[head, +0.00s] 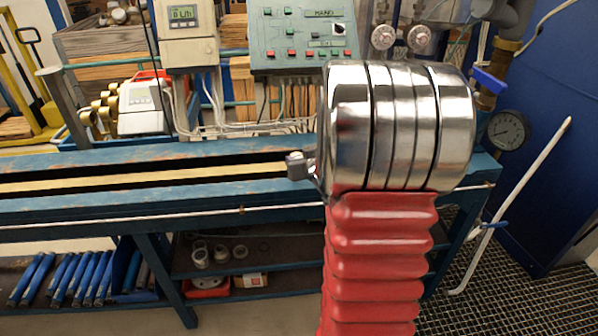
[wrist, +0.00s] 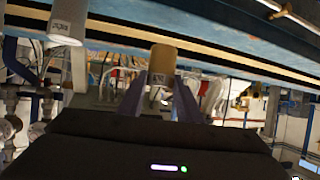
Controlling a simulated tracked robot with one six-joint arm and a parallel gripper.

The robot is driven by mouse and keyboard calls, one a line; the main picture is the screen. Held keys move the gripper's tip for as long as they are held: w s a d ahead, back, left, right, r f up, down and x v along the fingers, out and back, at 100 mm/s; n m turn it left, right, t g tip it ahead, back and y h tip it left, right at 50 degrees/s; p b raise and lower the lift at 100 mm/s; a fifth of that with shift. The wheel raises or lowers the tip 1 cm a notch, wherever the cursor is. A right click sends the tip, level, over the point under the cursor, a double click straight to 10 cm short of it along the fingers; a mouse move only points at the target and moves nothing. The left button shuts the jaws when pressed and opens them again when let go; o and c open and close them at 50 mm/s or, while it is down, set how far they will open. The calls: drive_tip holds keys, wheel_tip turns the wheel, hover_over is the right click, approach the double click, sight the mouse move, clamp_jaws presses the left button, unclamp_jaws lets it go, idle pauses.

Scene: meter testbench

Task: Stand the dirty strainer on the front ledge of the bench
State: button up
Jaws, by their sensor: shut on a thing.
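In the wrist view a brown cylinder, which looks like the dirty strainer (wrist: 163,60), sits between the fingertips of my gripper (wrist: 162,78). The gripper is shut on it. It shows against the bench's blue beams and pale strip; whether it touches the bench I cannot tell. The bench (head: 95,207) crosses the head view, with a blue front beam and a pale strip in a dark slot behind it. A white cylinder with dark lettering (wrist: 68,22) is at the upper left of the wrist view. In the head view the strainer and my gripper are hidden behind my red and chrome arm.
Behind the bench are a white display unit (head: 187,32), a green control panel (head: 304,36) and a white meter (head: 142,106). A pressure gauge (head: 507,131) and pipes are at the right. The bench's left front stretch looks clear.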

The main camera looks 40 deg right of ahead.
drive_tip(key=shift+f, duration=0.15)
drive_tip(key=shift+f, duration=1.8)
drive_tip(key=shift+f, duration=0.1)
drive_tip(key=o, duration=1.1)
drive_tip(key=shift+v, duration=6.1)
